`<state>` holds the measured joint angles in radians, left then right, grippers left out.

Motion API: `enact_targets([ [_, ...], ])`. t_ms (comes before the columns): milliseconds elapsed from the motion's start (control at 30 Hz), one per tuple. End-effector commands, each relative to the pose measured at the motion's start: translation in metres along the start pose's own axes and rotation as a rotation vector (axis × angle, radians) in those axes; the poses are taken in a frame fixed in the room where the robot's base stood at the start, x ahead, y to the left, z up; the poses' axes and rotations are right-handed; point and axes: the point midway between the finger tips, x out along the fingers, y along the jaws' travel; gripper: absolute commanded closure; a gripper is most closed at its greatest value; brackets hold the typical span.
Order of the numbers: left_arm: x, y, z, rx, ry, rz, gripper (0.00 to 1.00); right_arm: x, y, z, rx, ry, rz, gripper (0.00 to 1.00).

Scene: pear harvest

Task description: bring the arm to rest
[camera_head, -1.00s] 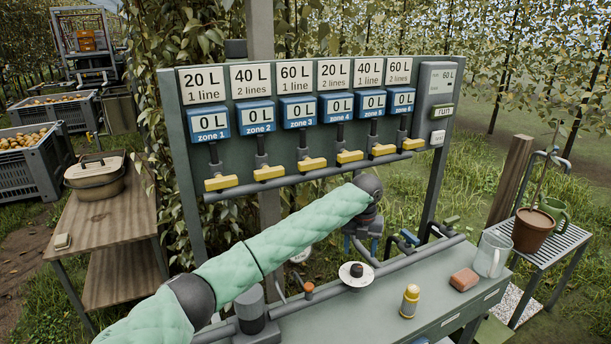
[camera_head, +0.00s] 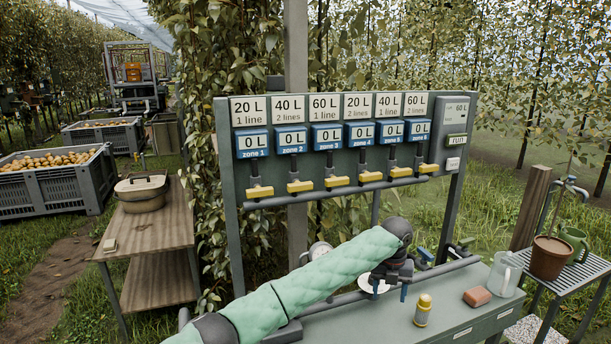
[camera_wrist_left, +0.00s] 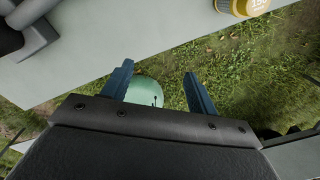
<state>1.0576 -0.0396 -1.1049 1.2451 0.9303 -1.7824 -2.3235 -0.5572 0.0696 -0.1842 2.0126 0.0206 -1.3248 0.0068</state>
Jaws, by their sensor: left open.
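My left arm in its green quilted sleeve reaches in from the lower left in the head view. My left gripper (camera_head: 390,290) points down, open, over the grey-green bench (camera_head: 365,325). In the head view it partly covers a white disc (camera_head: 366,286). In the left wrist view the two blue fingers (camera_wrist_left: 158,72) stand apart with nothing between their tips. Beyond them are grass, the bench edge and a pale green rounded thing that I cannot identify. My right gripper is in neither view.
A control board (camera_head: 340,147) with zone displays and yellow valve handles stands behind the bench. On the bench are a yellow bottle (camera_head: 423,310), a reddish block (camera_head: 477,297) and a clear jug (camera_head: 505,274). A wooden table (camera_head: 150,235) stands left.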

Motion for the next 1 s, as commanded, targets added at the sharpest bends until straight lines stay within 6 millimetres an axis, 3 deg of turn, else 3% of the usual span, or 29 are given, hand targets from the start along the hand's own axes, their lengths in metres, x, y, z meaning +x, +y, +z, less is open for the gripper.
enact_targets([
  [200,0.022,-0.003,-0.011,-0.082,0.004,-0.036,0.41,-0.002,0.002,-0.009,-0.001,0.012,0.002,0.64],
  [467,0.058,-0.007,-0.032,-0.243,0.013,-0.102,0.41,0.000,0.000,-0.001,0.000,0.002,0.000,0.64],
  [1000,0.172,0.004,-0.114,-0.902,0.097,-0.294,0.41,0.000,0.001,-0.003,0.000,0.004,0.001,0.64],
])
